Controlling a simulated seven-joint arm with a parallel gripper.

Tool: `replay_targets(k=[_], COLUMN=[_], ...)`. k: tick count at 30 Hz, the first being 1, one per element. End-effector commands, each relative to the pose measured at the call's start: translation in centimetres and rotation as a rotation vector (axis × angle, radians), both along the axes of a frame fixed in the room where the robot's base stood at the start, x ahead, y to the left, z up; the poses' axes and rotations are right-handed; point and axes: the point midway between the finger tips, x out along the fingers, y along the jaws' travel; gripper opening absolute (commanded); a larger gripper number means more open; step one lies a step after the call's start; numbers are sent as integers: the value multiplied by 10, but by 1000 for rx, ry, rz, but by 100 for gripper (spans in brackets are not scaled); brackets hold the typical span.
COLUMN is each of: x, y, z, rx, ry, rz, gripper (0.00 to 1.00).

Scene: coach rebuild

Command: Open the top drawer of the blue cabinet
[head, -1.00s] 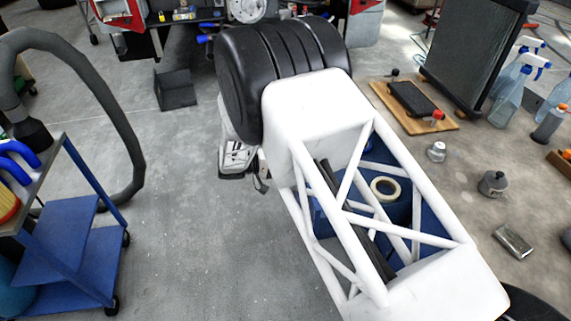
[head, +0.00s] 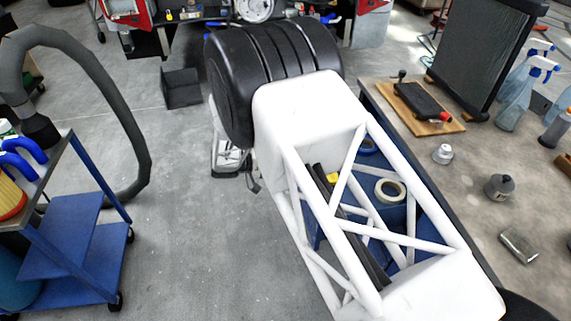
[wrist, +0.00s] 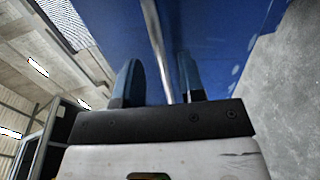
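The blue cabinet (head: 315,237) stands under the bench at right, partly hidden behind my white arm. An open blue drawer or tray shows through the arm's frame, holding a roll of tape (head: 390,190) and a small yellow thing (head: 332,178). In the wrist view, a blue front (wrist: 225,45) fills the upper middle, crossed by a thin silver bar (wrist: 155,32) that looks like a handle. My gripper (wrist: 160,75) has its two fingers apart, one on each side of the bar, with visible gaps. My arm hides the fingertips in the head view.
The bench top (head: 470,190) at right carries a wooden board (head: 422,105), a dark radiator (head: 485,55), spray bottles and small cans. A blue trolley (head: 75,240) stands at left with a grey hose. The floor between trolley and arm is clear.

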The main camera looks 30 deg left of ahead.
Motion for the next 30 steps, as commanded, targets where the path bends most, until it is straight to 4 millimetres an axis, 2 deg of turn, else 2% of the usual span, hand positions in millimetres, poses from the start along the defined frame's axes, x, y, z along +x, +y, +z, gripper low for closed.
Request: replay_targets(k=[10,30], x=[-25,-27], y=[25,27], z=[7,8], rx=[0,1], ry=[0,-1], rz=[0,0], gripper=[36,36])
